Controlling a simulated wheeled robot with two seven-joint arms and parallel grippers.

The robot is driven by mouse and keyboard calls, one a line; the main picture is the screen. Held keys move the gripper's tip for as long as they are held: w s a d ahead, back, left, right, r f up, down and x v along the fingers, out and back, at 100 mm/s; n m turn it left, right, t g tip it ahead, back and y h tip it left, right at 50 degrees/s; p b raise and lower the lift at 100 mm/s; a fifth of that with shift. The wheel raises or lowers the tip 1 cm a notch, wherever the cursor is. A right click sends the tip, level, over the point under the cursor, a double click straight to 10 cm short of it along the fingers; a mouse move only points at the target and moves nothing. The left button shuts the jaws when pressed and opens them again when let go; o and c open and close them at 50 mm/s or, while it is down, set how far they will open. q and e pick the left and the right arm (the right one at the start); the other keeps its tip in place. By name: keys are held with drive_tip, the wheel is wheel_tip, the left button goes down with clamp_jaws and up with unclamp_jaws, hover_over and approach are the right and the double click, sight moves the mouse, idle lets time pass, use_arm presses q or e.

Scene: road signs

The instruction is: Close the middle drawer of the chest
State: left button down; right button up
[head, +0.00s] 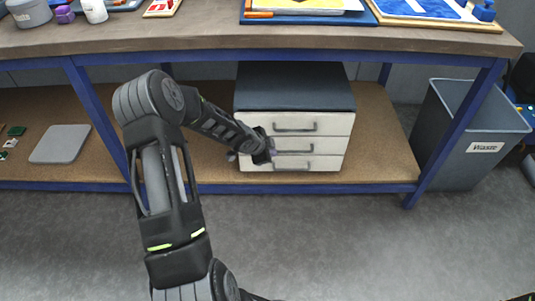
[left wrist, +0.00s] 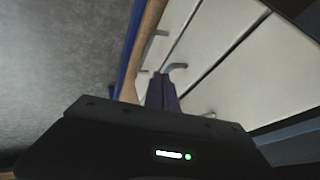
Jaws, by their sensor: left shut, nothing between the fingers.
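A chest (head: 295,88) with a dark top and white drawer fronts stands on the lower shelf. The middle drawer (head: 335,147) has a grey bar handle, and its front looks about level with the drawers above and below. My left gripper (head: 271,148) is shut and empty at the left part of the middle drawer's front. In the left wrist view the closed fingers (left wrist: 162,92) are close to the white fronts, by a grey handle (left wrist: 174,67). I cannot tell whether they touch. My gripper hides the left end of the middle drawer. My right gripper is not in view.
The workbench top (head: 200,40) overhangs the lower shelf (head: 385,140), and a blue bench leg (head: 95,115) stands left of my arm. A grey waste bin (head: 465,125) is at the right. A flat grey slab (head: 60,143) lies on the shelf at the left.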

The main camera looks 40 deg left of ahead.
use_arm(q)
drive_tip(key=p+v, duration=0.5)
drive_tip(key=v, duration=0.5)
idle(0.3)
drive_tip(key=s+d+f+n+g+h, duration=0.1)
drive_tip(key=s+d+f+n, duration=0.25)
drive_tip(key=d, duration=0.35)
drive_tip(key=s+d+f+n+h, duration=0.1)
drive_tip(key=s+d+f+n, duration=0.15)
drive_tip(key=d+n, duration=0.35)
drive_tip(key=s+d+f+n+g+h, duration=0.1)
drive_tip(key=s+d+f+n, duration=0.2)
drive_tip(key=d, duration=0.5)
drive_tip(key=s+d+f+m+g+h, duration=0.1)
drive_tip(key=s+d+f+g, duration=0.1)
drive_tip(key=s+d, duration=0.55)
drive_tip(key=s+d+f+m+g, duration=0.1)
drive_tip(key=s+d+f+g, duration=0.2)
drive_tip(key=s+d, duration=0.45)
wheel_tip(320, 180, up, 18)
drive_tip(key=w+p, duration=0.1)
drive_tip(key=p, duration=1.7)
drive_tip(key=shift+d+n, duration=0.25)
drive_tip(key=shift+n, duration=0.1)
